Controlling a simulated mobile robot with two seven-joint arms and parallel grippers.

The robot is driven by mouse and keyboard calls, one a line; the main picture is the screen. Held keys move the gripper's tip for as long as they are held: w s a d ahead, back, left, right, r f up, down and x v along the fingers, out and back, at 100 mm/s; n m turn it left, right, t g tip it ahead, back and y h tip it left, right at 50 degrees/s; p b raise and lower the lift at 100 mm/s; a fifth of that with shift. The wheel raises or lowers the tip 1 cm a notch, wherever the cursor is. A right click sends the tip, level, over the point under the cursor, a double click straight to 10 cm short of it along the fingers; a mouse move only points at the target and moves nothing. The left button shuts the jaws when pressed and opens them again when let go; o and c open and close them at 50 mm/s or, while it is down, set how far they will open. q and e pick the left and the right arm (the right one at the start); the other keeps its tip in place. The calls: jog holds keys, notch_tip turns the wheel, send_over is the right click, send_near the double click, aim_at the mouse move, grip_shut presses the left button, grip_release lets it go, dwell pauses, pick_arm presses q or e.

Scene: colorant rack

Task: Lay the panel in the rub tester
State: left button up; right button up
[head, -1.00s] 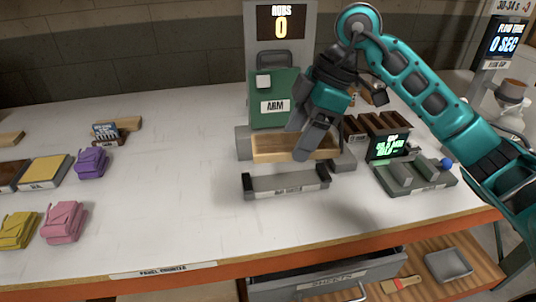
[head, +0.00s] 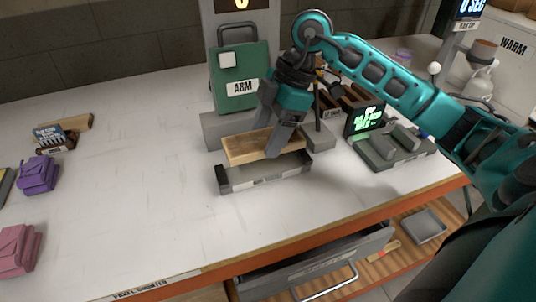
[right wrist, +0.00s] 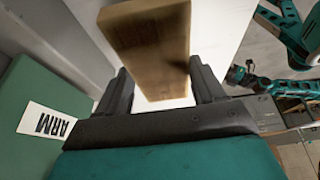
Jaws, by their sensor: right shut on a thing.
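A pale wooden panel (head: 245,148) is held in my right gripper (head: 273,148), whose fingers are shut on its right part. The right wrist view shows the panel (right wrist: 150,40) between the two fingers (right wrist: 163,80). The rub tester stands behind, with a grey body (head: 232,15) and a raised green arm plate (head: 228,90) marked ARM. A low grey tray (head: 262,180) with dark ends lies in front of it. In the head view the panel overlaps the tray's back edge; I cannot tell whether they touch.
A dark block with a green-lit screen (head: 365,120) and a grey fixture (head: 400,150) stand to the right. Purple (head: 38,175) and pink (head: 18,248) bundles lie at the left. An open drawer (head: 320,262) juts out below the counter's front edge. The counter's middle left is clear.

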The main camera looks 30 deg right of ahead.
aim_at(268, 166)
notch_tip(268, 166, down, 6)
jog(key=shift+r, duration=0.2)
jog(key=shift+f, duration=0.15)
jog(key=o, duration=1.1)
